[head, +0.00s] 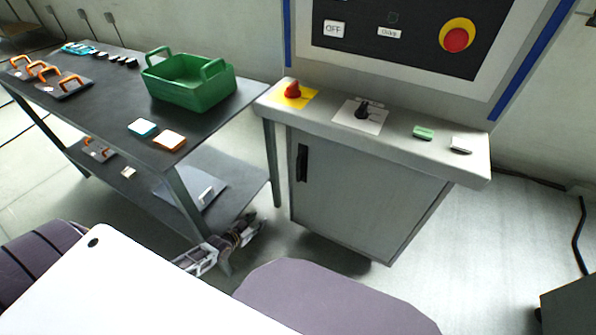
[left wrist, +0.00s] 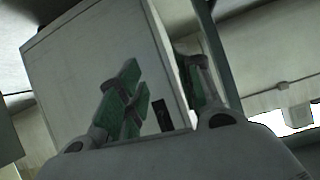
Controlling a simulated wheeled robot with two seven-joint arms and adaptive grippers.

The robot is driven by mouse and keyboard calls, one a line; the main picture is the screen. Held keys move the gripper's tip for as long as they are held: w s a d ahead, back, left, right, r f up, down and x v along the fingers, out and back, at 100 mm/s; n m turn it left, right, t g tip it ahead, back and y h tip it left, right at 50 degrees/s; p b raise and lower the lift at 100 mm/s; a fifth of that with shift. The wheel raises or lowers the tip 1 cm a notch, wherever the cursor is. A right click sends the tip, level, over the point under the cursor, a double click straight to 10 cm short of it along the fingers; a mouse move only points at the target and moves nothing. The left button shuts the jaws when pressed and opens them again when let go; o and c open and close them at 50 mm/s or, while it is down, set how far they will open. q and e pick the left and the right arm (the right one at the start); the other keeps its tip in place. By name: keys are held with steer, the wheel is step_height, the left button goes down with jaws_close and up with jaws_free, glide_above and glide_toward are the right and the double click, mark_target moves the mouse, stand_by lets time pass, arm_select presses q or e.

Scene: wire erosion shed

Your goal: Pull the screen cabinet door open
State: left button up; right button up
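The grey screen cabinet (head: 365,195) stands right of centre in the head view, its door (head: 345,200) looking shut. A black vertical handle (head: 302,162) sits near the door's upper left edge. My left gripper (head: 250,226) is low, left of the door and below the handle, apart from both. In the left wrist view, the left gripper (left wrist: 162,92) has its green-padded fingers spread with nothing held. The cabinet (left wrist: 95,65) and the dark handle (left wrist: 163,115) show beyond the fingers. My right gripper is not in view.
A dark two-level table (head: 105,100) stands left of the cabinet, its leg close to my left gripper. It holds a green basket (head: 190,85) and several orange-handled pieces. A ledge with knobs (head: 400,125) overhangs the door.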

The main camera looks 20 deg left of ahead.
arm_select(q)
steer(key=w+d+r+t+h+b, duration=0.2)
steer(key=w+d+r+b, duration=0.1)
steer(key=r, duration=0.6)
steer(key=w+d+r+t+h+b, duration=0.1)
steer(key=w+d+r+t+b, duration=0.2)
steer(key=r, duration=0.6)
steer(key=shift+w+m+h+b, duration=0.4)
steer(key=shift+w+b, duration=0.05)
steer(key=shift+w, duration=0.2)
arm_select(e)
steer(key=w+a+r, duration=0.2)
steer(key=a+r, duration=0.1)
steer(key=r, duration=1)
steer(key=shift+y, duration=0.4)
arm_select(q)
steer(key=shift+w+d+r, duration=0.1)
steer(key=shift+w, duration=0.1)
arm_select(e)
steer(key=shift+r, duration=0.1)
